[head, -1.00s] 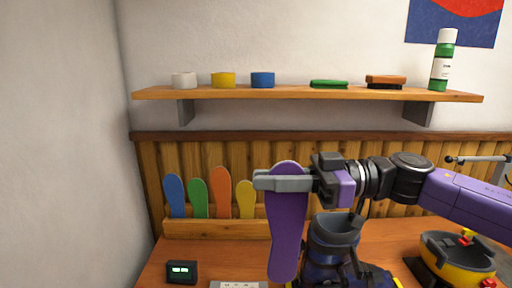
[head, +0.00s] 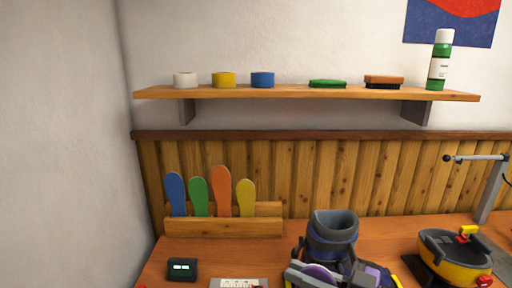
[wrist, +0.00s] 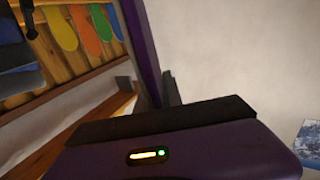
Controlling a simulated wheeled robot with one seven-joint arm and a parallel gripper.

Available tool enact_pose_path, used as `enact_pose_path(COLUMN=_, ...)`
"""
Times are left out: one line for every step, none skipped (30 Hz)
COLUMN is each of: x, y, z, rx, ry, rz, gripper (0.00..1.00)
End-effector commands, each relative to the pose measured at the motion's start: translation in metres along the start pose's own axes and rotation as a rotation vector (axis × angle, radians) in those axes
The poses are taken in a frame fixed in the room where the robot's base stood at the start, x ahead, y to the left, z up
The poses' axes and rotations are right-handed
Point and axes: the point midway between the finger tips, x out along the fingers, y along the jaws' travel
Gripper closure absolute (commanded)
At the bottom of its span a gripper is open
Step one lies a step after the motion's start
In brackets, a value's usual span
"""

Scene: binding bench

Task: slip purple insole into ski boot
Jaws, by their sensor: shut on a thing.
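The purple insole (head: 318,273) is held in my gripper (head: 298,272), low at the bottom edge of the head view. Only its rounded upper end shows there; the rest is hidden or out of frame. In the wrist view a narrow purple strip (wrist: 146,45), seemingly the insole nearly edge-on, rises from behind the dark jaw part. The dark grey and blue ski boot (head: 333,236) stands upright on the bench, its open cuff showing just behind my gripper. My gripper covers the boot's lower front. I cannot tell whether the insole touches the boot.
A wooden rack (head: 222,228) holds blue, green, orange and yellow insoles at the left. A small display box (head: 181,270) sits at the front left. A yellow and black device (head: 455,258) and a lamp stand (head: 490,188) are at the right. A shelf (head: 310,93) hangs above.

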Motion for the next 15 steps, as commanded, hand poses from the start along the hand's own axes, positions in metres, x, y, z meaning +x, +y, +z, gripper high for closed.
enact_pose_path(x=-0.008, y=-0.002, z=0.016, rx=0.010, ry=0.007, rz=0.056, gripper=1.00)
enact_pose_path(x=-0.012, y=-0.001, z=0.025, rx=0.010, ry=0.007, rz=0.086, gripper=1.00)
enact_pose_path(x=-0.018, y=-0.002, z=0.037, rx=0.009, ry=0.007, rz=0.125, gripper=1.00)
enact_pose_path(x=-0.021, y=-0.002, z=0.046, rx=0.008, ry=0.007, rz=0.154, gripper=1.00)
enact_pose_path(x=-0.025, y=-0.002, z=0.055, rx=0.009, ry=0.006, rz=0.181, gripper=1.00)
enact_pose_path(x=-0.030, y=-0.003, z=0.065, rx=0.009, ry=0.007, rz=0.216, gripper=1.00)
enact_pose_path(x=-0.034, y=-0.003, z=0.074, rx=0.009, ry=0.006, rz=0.244, gripper=1.00)
enact_pose_path(x=-0.037, y=-0.003, z=0.083, rx=0.009, ry=0.006, rz=0.271, gripper=1.00)
enact_pose_path(x=-0.041, y=-0.004, z=0.092, rx=0.008, ry=0.007, rz=0.304, gripper=1.00)
enact_pose_path(x=-0.045, y=-0.003, z=0.100, rx=0.007, ry=0.006, rz=0.327, gripper=1.00)
enact_pose_path(x=-0.048, y=-0.003, z=0.106, rx=0.007, ry=0.005, rz=0.349, gripper=1.00)
enact_pose_path(x=-0.052, y=-0.004, z=0.115, rx=0.006, ry=0.006, rz=0.377, gripper=1.00)
enact_pose_path(x=-0.054, y=-0.004, z=0.121, rx=0.005, ry=0.006, rz=0.397, gripper=1.00)
enact_pose_path(x=-0.058, y=-0.004, z=0.128, rx=0.005, ry=0.003, rz=0.416, gripper=1.00)
enact_pose_path(x=-0.061, y=-0.004, z=0.135, rx=0.006, ry=0.003, rz=0.439, gripper=1.00)
